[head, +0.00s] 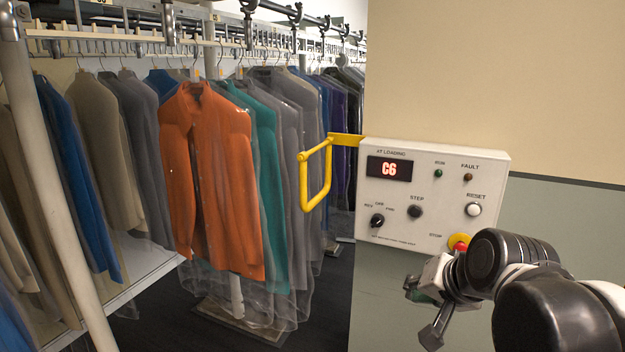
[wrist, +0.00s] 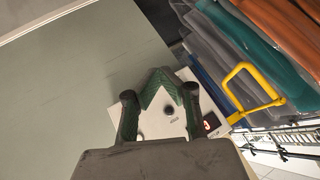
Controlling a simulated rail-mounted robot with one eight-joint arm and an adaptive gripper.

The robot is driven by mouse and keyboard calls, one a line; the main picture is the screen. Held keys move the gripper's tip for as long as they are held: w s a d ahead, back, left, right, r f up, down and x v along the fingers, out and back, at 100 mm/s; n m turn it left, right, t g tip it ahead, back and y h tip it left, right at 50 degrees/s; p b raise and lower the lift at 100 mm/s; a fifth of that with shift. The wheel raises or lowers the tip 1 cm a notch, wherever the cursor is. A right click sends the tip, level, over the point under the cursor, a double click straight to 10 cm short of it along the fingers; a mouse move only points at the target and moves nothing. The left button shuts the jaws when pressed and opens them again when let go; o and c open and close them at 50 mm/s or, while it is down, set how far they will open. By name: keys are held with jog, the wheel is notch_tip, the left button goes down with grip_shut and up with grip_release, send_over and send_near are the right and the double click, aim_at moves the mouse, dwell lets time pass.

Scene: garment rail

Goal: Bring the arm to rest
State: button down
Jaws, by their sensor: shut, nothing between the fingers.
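My arm reaches in from the lower right of the head view, with my gripper (head: 422,305) below the control box (head: 490,170). In the wrist view my gripper (wrist: 162,82) shows dark fingers with green pads that come together at the tips. The gripper is shut and holds nothing. It points toward the box's panel, part of which shows behind and between the fingers. The arm covers the area just below the red stop button (head: 460,243) on its yellow base.
A yellow loop handle (head: 317,175) juts out left of the box. An orange jacket (head: 208,180) and several other covered garments hang on rails at the left. A white post (head: 55,190) stands at far left. The wall (head: 490,70) is plain above the box.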

jog(key=s+d+f+n+g+h, duration=0.1)
jog(key=s+f+n, duration=0.3)
jog(key=s, duration=0.8)
jog(key=shift+f+n+h+b, duration=0.2)
jog(key=shift+n+h+b, duration=0.1)
jog(key=shift+n+h, duration=0.15)
dwell(3.3)
